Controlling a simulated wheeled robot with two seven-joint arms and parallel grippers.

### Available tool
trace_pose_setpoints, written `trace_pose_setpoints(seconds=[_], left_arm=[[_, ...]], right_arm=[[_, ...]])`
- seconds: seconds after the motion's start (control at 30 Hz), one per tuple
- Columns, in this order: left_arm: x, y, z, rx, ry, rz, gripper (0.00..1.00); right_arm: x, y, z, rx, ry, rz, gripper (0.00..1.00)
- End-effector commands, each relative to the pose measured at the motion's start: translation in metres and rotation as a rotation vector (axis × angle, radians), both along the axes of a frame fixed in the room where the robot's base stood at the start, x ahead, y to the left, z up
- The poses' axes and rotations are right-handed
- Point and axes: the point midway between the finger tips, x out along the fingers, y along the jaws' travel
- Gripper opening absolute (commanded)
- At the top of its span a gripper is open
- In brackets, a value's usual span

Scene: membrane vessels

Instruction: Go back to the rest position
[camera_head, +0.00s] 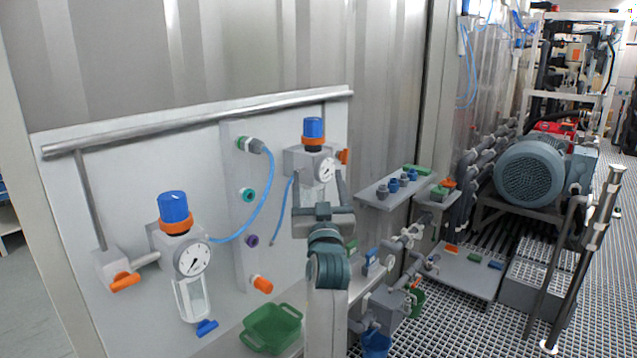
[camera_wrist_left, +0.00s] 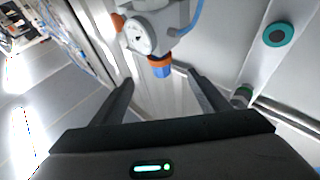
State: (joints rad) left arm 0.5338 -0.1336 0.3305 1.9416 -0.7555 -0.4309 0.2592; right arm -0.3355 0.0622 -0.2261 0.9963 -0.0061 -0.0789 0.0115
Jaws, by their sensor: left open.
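My left gripper (camera_head: 318,178) is raised in front of the panel at the right-hand pressure regulator. Its two fingers are apart with nothing between them. The regulator has a blue knob (camera_head: 313,128) with an orange ring and a round gauge (camera_head: 326,170); the fingers stand just below and in front of it, overlapping its lower part. In the left wrist view the open fingers (camera_wrist_left: 160,78) point toward the regulator, whose gauge (camera_wrist_left: 138,37) and blue knob (camera_wrist_left: 162,71) appear upside down. I cannot tell whether a finger touches it. My right gripper is not in view.
A second regulator (camera_head: 173,208) with a clear bowl hangs on the left of the panel. A blue hose (camera_head: 266,195) loops between them. A green bin (camera_head: 271,328) sits below. Grey shelves (camera_head: 378,196) with fittings stand to the right, with a motor (camera_head: 530,173) beyond.

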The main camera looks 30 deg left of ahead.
Motion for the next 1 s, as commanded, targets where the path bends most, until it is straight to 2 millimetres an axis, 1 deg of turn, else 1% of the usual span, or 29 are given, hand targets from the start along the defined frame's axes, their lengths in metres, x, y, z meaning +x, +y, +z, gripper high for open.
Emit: trace_pose_setpoints(seconds=[0.27,0.37,0.47,0.57,0.67,0.77,0.8,0.87,0.9,0.97,1.0], left_arm=[[0.0,0.0,0.0,0.0,0.0,0.0,0.69],[0.002,-0.001,-0.003,0.0,0.005,-0.004,0.69],[0.007,-0.006,-0.015,0.004,0.026,-0.02,0.69],[0.018,-0.016,-0.038,0.009,0.065,-0.052,0.69],[0.033,-0.031,-0.076,0.014,0.126,-0.101,0.69],[0.046,-0.052,-0.125,0.016,0.2,-0.162,0.69],[0.05,-0.061,-0.149,0.016,0.234,-0.189,0.69],[0.055,-0.074,-0.184,0.016,0.283,-0.229,0.69],[0.057,-0.083,-0.207,0.014,0.317,-0.254,0.69],[0.057,-0.096,-0.243,0.009,0.367,-0.293,0.69],[0.056,-0.105,-0.267,0.006,0.398,-0.318,0.69]], right_arm=[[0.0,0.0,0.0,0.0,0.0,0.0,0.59],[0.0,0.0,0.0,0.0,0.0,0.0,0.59],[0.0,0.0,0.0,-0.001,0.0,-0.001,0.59],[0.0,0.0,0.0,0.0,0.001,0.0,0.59],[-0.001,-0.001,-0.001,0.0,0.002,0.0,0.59],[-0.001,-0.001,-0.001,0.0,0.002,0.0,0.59],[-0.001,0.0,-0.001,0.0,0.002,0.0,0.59],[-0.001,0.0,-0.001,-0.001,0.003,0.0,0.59],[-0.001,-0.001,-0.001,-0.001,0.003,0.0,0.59],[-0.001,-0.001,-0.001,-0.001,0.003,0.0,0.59],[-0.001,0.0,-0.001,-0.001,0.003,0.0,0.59]])
